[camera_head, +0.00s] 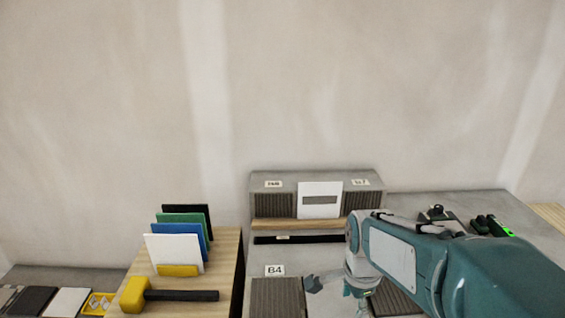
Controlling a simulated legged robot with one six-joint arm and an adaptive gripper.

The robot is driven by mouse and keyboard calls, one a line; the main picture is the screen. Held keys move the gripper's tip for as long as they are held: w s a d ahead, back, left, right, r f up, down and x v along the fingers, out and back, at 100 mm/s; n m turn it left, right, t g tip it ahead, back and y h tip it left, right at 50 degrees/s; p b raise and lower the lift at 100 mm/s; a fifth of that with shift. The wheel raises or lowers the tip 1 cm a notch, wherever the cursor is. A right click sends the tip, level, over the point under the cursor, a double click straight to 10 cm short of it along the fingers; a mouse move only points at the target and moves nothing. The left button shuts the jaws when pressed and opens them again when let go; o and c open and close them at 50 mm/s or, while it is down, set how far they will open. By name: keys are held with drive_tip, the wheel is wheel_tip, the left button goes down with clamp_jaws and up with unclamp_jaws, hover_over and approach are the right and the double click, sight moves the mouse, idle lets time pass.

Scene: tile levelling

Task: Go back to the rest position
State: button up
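My arm reaches in from the right edge of the picture, and its teal forearm hides part of the work area behind it.
A wooden bench (226,268) at left holds a yellow-headed mallet (170,295) and upright coloured panels (184,232). A grey raised block (313,180) stands behind with a white panel (320,201). Dark tools (484,225) lie at right. A wall closes the back.

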drive_tip(key=s+r+n+t, duration=0.4)
drive_tip(key=s+r+n, duration=0.3)
drive_tip(key=s+n, duration=0.5)
drive_tip(key=n, duration=0.3)
drive_tip(key=shift+s+r+t, duration=0.2)
drive_tip(key=shift+r+t, duration=0.05)
drive_tip(key=shift+t, duration=0.15)
